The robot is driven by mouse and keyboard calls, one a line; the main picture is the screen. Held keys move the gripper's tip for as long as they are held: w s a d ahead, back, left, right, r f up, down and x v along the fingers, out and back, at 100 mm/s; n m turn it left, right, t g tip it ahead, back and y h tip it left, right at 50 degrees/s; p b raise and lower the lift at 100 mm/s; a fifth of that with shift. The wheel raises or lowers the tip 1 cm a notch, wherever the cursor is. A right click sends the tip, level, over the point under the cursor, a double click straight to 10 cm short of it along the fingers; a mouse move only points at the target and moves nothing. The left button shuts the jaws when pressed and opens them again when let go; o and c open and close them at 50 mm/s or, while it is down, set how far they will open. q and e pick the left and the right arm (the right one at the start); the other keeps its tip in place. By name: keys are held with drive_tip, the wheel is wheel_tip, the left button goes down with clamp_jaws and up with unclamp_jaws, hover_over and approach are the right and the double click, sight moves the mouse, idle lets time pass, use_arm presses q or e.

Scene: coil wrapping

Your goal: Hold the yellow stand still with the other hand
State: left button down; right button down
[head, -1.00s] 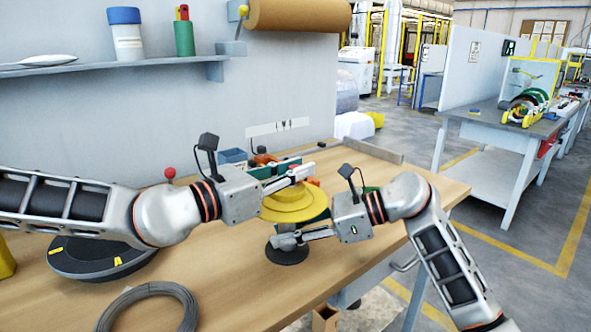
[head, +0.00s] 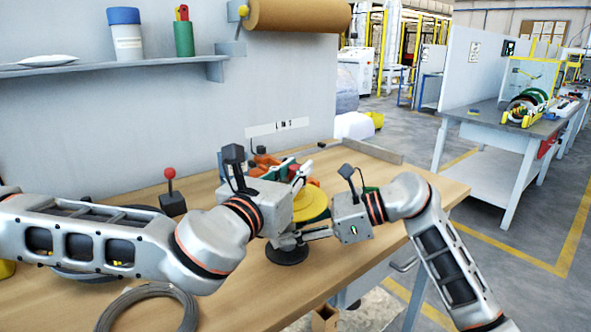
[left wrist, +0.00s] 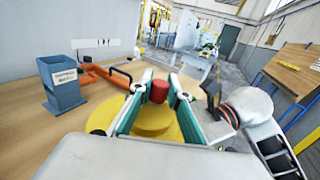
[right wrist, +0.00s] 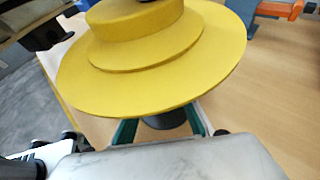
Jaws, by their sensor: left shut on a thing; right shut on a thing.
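The yellow stand (head: 313,203) is a stepped yellow disc above a round black base (head: 287,256) on the wooden bench. The disc fills much of the right wrist view (right wrist: 150,75). My left gripper (head: 302,174) is above the disc, with its fingers around a red knob (left wrist: 159,91) at the top centre. My right gripper (head: 285,241) reaches in from the right below the disc. Its fingers close on the stand's dark post (right wrist: 165,120), mostly hidden beneath the disc. My left arm hides part of the disc in the head view.
A coil of grey wire (head: 150,310) lies at the bench's front left. A red-knobbed black box (head: 172,195) stands behind my left arm. A blue bin (left wrist: 64,85) and orange tool (left wrist: 105,72) are near the wall. Bare wood lies in front of the base.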

sight(295, 167)
use_arm(q)
drive_tip(key=n+t+y, duration=0.1)
drive_tip(key=y, duration=0.1)
drive_tip(key=n+y, duration=0.2)
drive_tip(key=y, duration=0.1)
drive_tip(key=shift+d+n+t, duration=0.15)
drive_tip(key=shift+n+t, duration=0.15)
drive_tip(key=shift+t, duration=0.1)
drive_tip(key=shift+r+n+y, duration=0.1)
drive_tip(key=shift+n+y, duration=1)
drive_tip(key=shift+y, duration=0.8)
drive_tip(key=shift+a+y, duration=0.2)
drive_tip(key=shift+y, duration=0.1)
drive_tip(key=c, duration=1.9)
unclamp_jaws()
wheel_tip(295, 167, up, 10)
